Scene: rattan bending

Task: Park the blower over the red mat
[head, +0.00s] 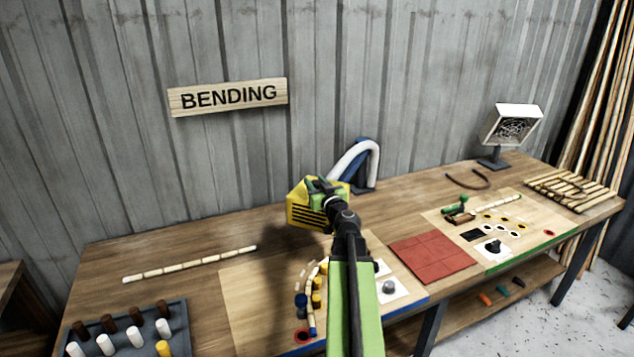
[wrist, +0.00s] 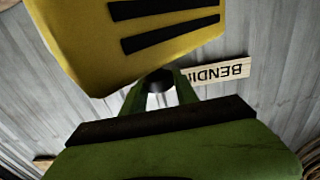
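The blower (head: 305,208) is a yellow box with black slots, held above the middle of the bench, left of the red mat. In the wrist view its yellow side (wrist: 120,40) fills the upper left. My gripper (head: 322,187), green and black, appears shut on the blower; its fingertips are largely hidden in the head view, and the wrist view shows the green parts close up below the box. The red mat (head: 432,257) is a flat tiled square lying on the bench, right of my arm, with nothing on it.
A blue arch with a white tube (head: 357,162) stands behind the blower. Left are a jointed rod (head: 190,264) and a peg tray (head: 182,310). A board (head: 245,295) with colored pegs lies below. Right are another board (head: 525,240) and a caged device (head: 512,127).

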